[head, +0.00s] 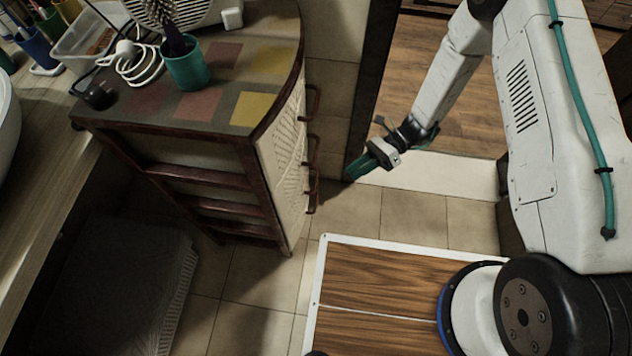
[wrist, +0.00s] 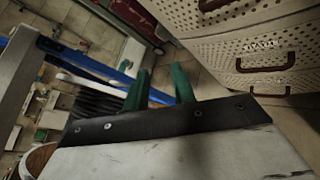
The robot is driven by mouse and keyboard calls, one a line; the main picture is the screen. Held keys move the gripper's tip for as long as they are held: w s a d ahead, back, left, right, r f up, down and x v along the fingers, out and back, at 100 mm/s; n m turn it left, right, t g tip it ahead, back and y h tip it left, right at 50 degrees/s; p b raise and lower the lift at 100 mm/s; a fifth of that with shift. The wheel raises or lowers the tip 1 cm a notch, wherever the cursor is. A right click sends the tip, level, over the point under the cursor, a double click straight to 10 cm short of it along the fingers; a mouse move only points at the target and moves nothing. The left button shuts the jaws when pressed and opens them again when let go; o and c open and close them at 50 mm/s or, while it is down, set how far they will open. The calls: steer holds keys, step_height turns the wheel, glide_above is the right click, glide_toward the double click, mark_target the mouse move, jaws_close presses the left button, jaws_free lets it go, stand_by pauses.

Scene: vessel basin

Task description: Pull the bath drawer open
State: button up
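The drawer cabinet (head: 200,165) stands left of my arm, with pale woven drawer fronts (head: 283,150) facing right. Several dark red handles (head: 314,102) stick out from the fronts. The fronts look flush with the cabinet in the head view. Which one is the bath drawer is not marked. In the wrist view a perforated pale front (wrist: 245,45) with a dark red handle (wrist: 266,60) fills the upper right. My gripper (head: 357,168) is right of the handles, apart from them. In the wrist view its green fingers (wrist: 160,88) are separated, with nothing between them.
The cabinet top holds a green cup (head: 187,68) with a brush, a white coiled cord (head: 138,65) and a clear box (head: 88,40). A light counter (head: 40,200) is at the left. Tiled floor (head: 350,210) is clear in front of the handles. A dark door frame (head: 372,85) stands behind my gripper.

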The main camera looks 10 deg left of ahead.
steer(key=s+a+f+m+t+y, duration=0.1)
steer(key=a+f+m+t+y, duration=0.15)
steer(key=f+m, duration=0.5)
steer(key=s+a+f+m+t+y, duration=0.1)
steer(key=f+m+t, duration=0.25)
steer(key=f, duration=0.75)
steer(key=m+t, duration=0.3)
steer(key=m, duration=0.5)
glide_toward(316, 181)
steer(key=a+f, duration=0.2)
steer(key=a, duration=0.1)
steer(key=shift+y, duration=0.35)
steer(key=x, duration=0.6)
steer(key=shift+s+a, duration=0.15)
steer(key=shift+a, duration=0.25)
jaws_close()
